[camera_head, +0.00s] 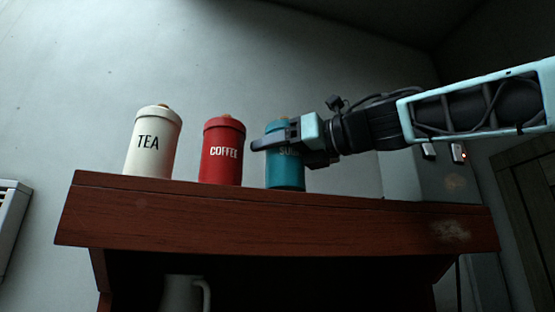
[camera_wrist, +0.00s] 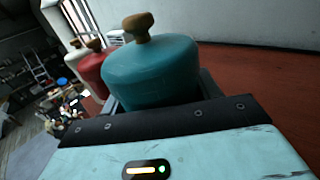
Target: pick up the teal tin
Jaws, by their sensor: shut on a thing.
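The teal tin (camera_head: 285,177) stands upright on the wooden shelf top, at the right end of a row of tins. Its lid has a brown knob, and its dark lettering is mostly covered by my gripper. My gripper (camera_head: 270,143) reaches in from the right and is shut on the teal tin's upper body. In the wrist view the teal tin (camera_wrist: 152,75) fills the space just ahead of the gripper, and the fingers beside it are mostly hidden. I cannot see any gap between the tin's base and the shelf.
A red COFFEE tin (camera_head: 222,152) stands close on the left of the teal tin, with a cream TEA tin (camera_head: 153,143) farther left. The red-brown shelf top (camera_head: 280,220) is clear to the right. A pale jug (camera_head: 183,294) stands underneath.

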